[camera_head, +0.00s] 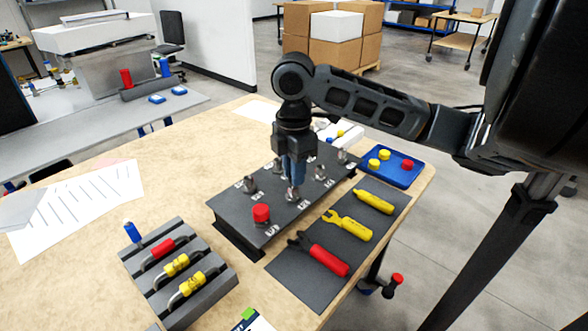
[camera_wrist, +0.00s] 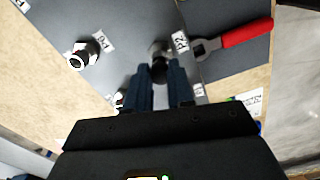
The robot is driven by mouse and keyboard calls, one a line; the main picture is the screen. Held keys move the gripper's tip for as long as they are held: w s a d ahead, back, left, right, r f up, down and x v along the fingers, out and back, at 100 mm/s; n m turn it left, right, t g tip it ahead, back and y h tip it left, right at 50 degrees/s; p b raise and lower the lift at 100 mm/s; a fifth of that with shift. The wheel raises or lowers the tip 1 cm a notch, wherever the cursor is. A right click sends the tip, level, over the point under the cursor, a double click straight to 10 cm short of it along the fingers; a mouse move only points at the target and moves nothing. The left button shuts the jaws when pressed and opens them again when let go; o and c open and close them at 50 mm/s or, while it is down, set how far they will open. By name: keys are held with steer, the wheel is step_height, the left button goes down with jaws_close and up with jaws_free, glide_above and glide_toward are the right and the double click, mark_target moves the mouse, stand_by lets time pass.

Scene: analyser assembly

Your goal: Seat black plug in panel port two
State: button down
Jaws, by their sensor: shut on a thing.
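The dark panel (camera_head: 235,208) stands on the wooden table with several metal ports on top. My gripper (camera_head: 292,182) points straight down over the panel's middle, its blue fingers close to a port. In the wrist view, the fingers (camera_wrist: 165,85) are shut on the black plug (camera_wrist: 159,70), beside the label P2 (camera_wrist: 180,42). The plug is mostly hidden by the fingers, and I cannot tell how deep it sits in port two. Another metal port (camera_wrist: 84,56) stands by the label P6. A red plug (camera_head: 261,213) is at the panel's front corner.
A dark mat (camera_head: 295,283) right of the panel holds red-handled pliers (camera_head: 325,258) and yellow tools (camera_head: 348,226). A blue tray (camera_head: 392,176) is behind.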

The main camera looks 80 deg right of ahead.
steer(key=shift+f+b, duration=0.35)
steer(key=shift+f, duration=0.1)
steer(key=c, duration=0.9)
jaws_free()
steer(key=shift+r, duration=0.1)
step_height(320, 180, up, 8)
steer(key=shift+f, duration=0.1)
